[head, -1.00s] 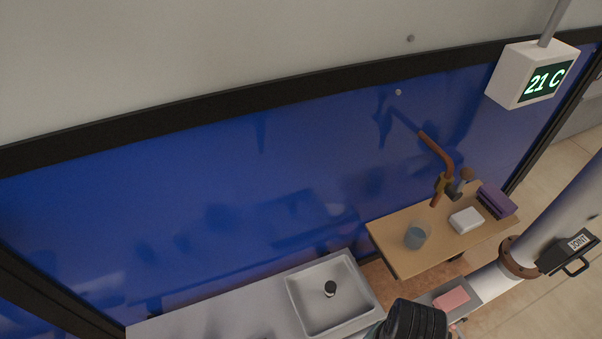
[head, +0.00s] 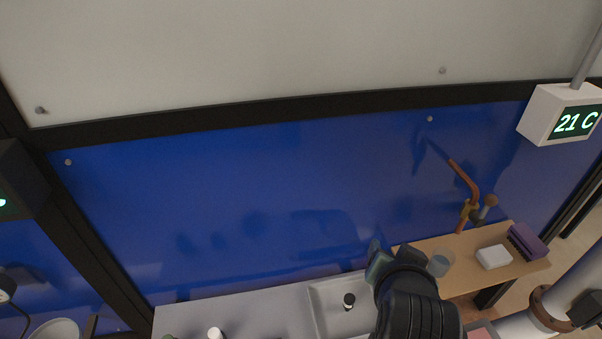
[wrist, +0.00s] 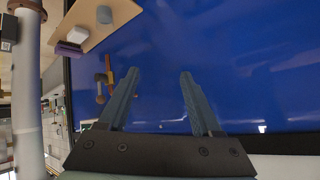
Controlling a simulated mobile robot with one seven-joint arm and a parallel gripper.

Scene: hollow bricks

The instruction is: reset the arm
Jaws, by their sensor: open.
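My gripper (wrist: 157,75) shows in the wrist view with its two blue-grey fingers spread apart and nothing between them. Behind the fingers is the blue wall panel (wrist: 230,50). In the head view my gripper (head: 376,256) is raised in front of the grey sink (head: 322,300) and the lower part of the blue panel. My dark arm hides the right part of the sink.
A wooden shelf (head: 463,264) to the right holds a cup (head: 440,263), a white block (head: 494,257) and a purple box (head: 527,240). A copper pipe with a tap (head: 468,190) juts from the wall above it. A temperature display (head: 562,114) hangs at the upper right.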

